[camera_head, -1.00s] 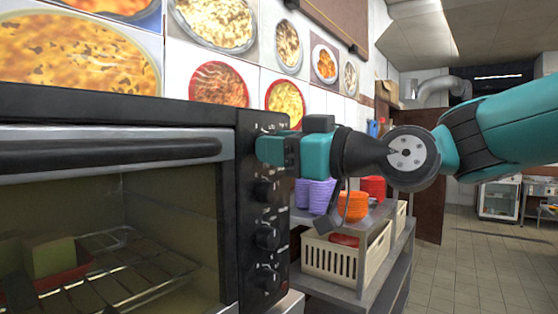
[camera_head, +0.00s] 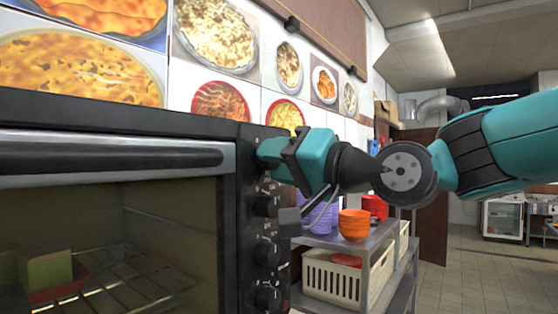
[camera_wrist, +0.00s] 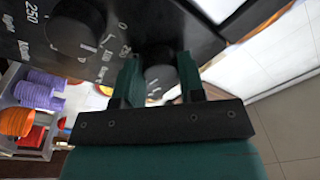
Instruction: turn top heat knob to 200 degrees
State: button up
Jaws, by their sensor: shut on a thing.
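A black toaster oven (camera_head: 110,112) fills the left of the head view. Several dark knobs run down its right-hand panel, including a second knob (camera_head: 265,205), a third knob (camera_head: 267,253) and a bottom knob (camera_head: 268,297). My teal gripper (camera_head: 268,152) is at the top of that panel and hides the top knob there. In the wrist view, my gripper's fingers (camera_wrist: 160,75) are shut on a dark top knob (camera_wrist: 159,76), one on each side. A neighbouring knob (camera_wrist: 75,28) with a white 250 mark is up and left. The top knob's pointer is not readable.
A metal shelf (camera_head: 330,240) right of the oven holds purple bowls (camera_head: 318,217), orange bowls (camera_head: 354,224) and a cream crate (camera_head: 335,278). Food pictures cover the wall behind. Open tiled floor (camera_head: 465,275) lies at the right. A tray rack shows inside the oven.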

jog(key=shift+r+m+p, duration=0.15)
jog(key=shift+m+p, duration=0.15)
jog(key=shift+m, duration=1.7)
jog(key=o, duration=0.9)
jog(key=shift+p+v, duration=1.85)
jog(key=shift+v, duration=6.95)
